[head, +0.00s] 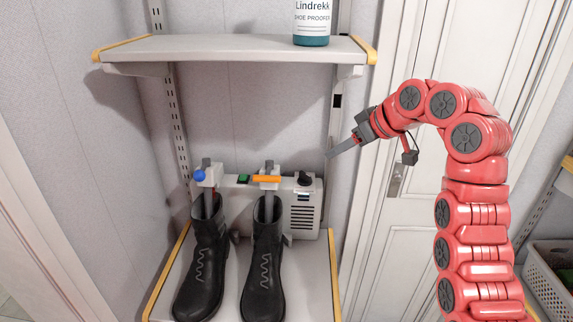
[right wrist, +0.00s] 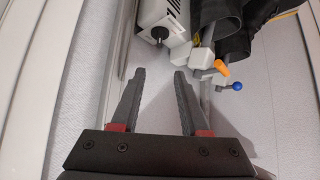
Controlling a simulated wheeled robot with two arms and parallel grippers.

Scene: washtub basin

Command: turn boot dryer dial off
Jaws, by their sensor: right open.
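The boot dryer is a white unit (head: 301,212) on the lower shelf, with a vented box at its right end. Its black dial (head: 304,180) sits on top of that box, and the dial also shows in the right wrist view (right wrist: 159,33). Two black boots (head: 205,262) stand in front on the dryer's tubes. My right gripper (head: 332,154) is up and to the right of the dial, apart from it. In the right wrist view its two fingers (right wrist: 152,72) are spread with nothing between them, and the dial lies beyond their tips. My left gripper is not in view.
An orange lever (head: 267,179), a blue knob (head: 199,175) and a green switch (head: 243,179) are on the dryer left of the dial. An upper shelf (head: 225,48) with a bottle (head: 312,24) overhangs. A white door (head: 400,200) stands behind my right arm.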

